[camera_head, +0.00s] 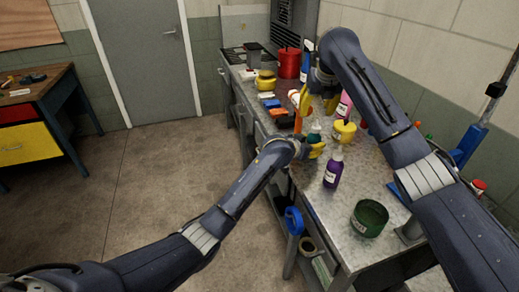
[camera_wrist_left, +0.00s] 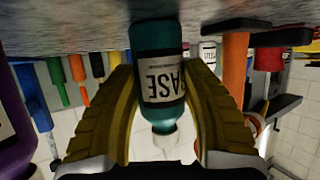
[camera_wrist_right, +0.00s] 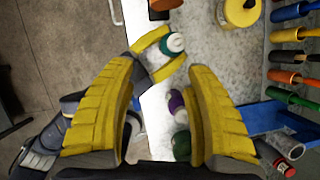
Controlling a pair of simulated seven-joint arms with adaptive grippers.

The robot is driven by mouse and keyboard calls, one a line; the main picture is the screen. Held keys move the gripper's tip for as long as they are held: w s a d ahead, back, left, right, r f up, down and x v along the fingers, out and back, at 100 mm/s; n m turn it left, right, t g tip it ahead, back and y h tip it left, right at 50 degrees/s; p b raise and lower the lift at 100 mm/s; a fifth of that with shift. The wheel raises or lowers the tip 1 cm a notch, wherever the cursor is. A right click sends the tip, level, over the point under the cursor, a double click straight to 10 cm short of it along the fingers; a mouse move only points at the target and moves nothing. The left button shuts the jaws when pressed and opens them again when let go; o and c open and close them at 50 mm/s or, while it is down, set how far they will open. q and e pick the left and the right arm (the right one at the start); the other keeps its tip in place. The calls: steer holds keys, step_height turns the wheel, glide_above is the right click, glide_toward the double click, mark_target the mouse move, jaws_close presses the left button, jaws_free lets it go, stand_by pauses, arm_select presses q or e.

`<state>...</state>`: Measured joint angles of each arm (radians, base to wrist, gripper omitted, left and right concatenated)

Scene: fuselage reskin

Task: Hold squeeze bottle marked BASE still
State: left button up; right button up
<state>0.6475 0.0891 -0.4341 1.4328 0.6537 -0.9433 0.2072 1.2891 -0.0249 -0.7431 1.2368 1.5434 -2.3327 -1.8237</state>
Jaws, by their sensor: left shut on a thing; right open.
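The squeeze bottle marked BASE (camera_head: 314,131) is teal with a white label and pale cap. In the left wrist view the bottle (camera_wrist_left: 158,50) stands between my left fingers (camera_wrist_left: 160,95), label facing the camera, its bottom at the grey worktop. That view is upside down. My left gripper (camera_head: 312,148) is shut on the bottle from the side. In the right wrist view the bottle's pale cap (camera_wrist_right: 174,43) shows from above between the left fingers.
A purple bottle (camera_head: 333,170) stands just in front of the left gripper. A dark green tub (camera_head: 369,218) sits nearer on the metal worktop (camera_head: 335,212). A yellow pot (camera_head: 344,131) is to the right. A red pot (camera_head: 289,63) and small coloured items stand further back.

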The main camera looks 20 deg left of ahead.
steer(key=s+a+f+n+y, duration=0.1)
steer(key=s+a+n, duration=0.4)
steer(key=s, duration=0.5)
steer(key=s+a+f+n+g+y, duration=0.1)
steer(key=s+a+n, duration=0.4)
steer(key=s, duration=0.5)
steer(key=a+f+y, duration=0.1)
steer(key=a+y, duration=0.1)
steer(key=shift+s+f+g+y, duration=0.15)
steer(key=shift+s+g+y, duration=0.15)
steer(key=shift+s+y, duration=0.1)
steer(key=shift+w, duration=0.1)
